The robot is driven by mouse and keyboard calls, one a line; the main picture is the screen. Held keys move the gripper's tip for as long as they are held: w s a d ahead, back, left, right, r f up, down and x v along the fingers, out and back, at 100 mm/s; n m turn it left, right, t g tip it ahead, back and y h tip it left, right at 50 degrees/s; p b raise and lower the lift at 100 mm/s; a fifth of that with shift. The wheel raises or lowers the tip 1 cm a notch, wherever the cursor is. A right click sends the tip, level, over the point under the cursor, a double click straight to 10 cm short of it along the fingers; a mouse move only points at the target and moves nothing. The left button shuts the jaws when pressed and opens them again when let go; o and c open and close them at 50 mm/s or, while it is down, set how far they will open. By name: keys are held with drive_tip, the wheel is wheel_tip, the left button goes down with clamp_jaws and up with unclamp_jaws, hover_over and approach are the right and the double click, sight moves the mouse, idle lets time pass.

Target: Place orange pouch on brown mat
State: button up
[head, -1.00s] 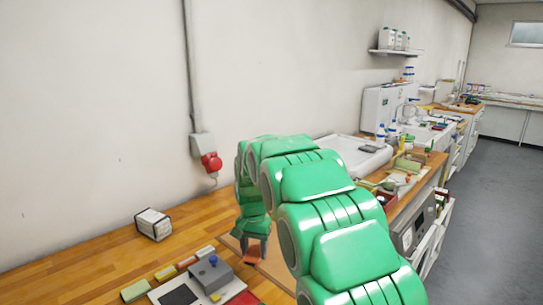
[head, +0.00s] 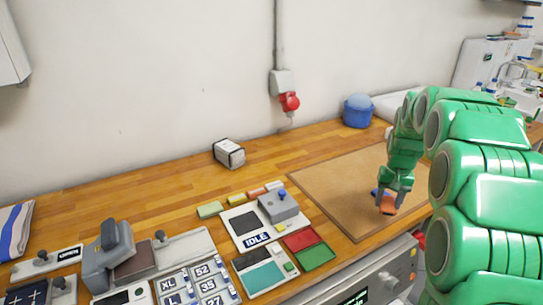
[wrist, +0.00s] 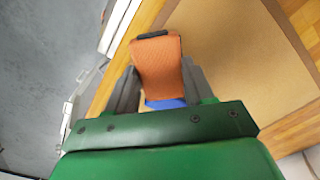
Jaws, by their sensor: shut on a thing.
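The orange pouch (wrist: 158,68) is between the two grey fingers of my gripper (wrist: 160,88) in the wrist view, with a dark strip at its far end and a blue part near the palm. In the head view my gripper (head: 388,196) is shut on the orange pouch (head: 387,208), over the right part of the brown mat (head: 335,185). The mat lies flat on the wooden worktop and also fills much of the wrist view (wrist: 235,60). I cannot tell whether the pouch touches the mat.
A grey device with a blue knob (head: 279,206) and red and green pads (head: 315,255) stand left of the mat. A blue round container (head: 357,111) stands behind it. A white box (head: 229,153) sits near the wall. The mat's left part is clear.

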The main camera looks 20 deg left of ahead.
sight(387, 203)
wheel_tip(387, 203, up, 12)
drive_tip(key=s+a+m, duration=0.2)
drive_tip(key=s+a, duration=0.2)
drive_tip(key=a, duration=1.1)
drive_tip(key=s+a+m, duration=0.2)
drive_tip(key=s+a, duration=0.2)
drive_tip(key=a, duration=1.1)
drive_tip(key=s+a+m, duration=0.5)
drive_tip(key=s+a, duration=1.4)
drive_tip(key=a, duration=0.2)
drive_tip(key=f, duration=0.5)
drive_tip(key=shift+s+a, duration=0.1)
drive_tip(key=shift+a, duration=0.15)
